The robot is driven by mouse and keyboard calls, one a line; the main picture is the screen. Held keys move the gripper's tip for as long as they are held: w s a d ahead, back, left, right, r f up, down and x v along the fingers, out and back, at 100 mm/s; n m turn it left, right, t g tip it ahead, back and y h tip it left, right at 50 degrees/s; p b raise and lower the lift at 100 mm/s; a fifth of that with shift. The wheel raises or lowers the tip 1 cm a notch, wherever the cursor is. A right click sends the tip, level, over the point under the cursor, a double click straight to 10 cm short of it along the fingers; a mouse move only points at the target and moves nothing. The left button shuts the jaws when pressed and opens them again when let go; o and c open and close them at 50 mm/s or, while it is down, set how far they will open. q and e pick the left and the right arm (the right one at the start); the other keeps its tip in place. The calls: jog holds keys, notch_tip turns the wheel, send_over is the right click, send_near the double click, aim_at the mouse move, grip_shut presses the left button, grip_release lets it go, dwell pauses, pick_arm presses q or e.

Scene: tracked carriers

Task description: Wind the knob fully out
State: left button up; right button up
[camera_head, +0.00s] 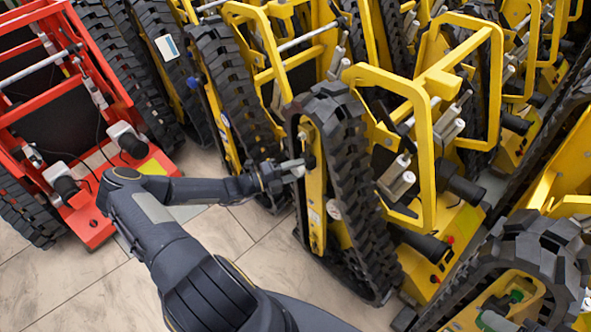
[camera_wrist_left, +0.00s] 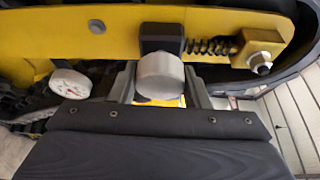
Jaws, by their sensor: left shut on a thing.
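The knob (camera_wrist_left: 159,76), a light grey round cylinder, shows in the left wrist view in front of a black block on the yellow side frame of a tracked carrier. In the head view this carrier (camera_head: 315,205) stands in the middle, with a black rubber track around its yellow side plate. My left gripper (camera_head: 294,168) reaches in from the left to the upper part of that plate. In the left wrist view its fingers (camera_wrist_left: 160,88) are on both sides of the knob, shut on it. The knob is mostly hidden in the head view. My right gripper is not in view.
A coil spring (camera_wrist_left: 208,46) and a yellow block with a bolt (camera_wrist_left: 261,50) sit right of the knob. A round white-faced part (camera_wrist_left: 70,84) is at left. A red carrier (camera_head: 95,225) stands at left; more yellow carriers crowd the back and right. Tiled floor (camera_head: 215,235) is open between.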

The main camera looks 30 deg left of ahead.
pick_arm(q)
jog(key=shift+d+n, duration=0.15)
jog(key=shift+n, duration=0.35)
jog(key=o, duration=1)
jog(key=b+v, duration=0.1)
jog(key=v, duration=0.7)
jog(key=shift+f, duration=0.15)
jog(key=shift+w, duration=0.1)
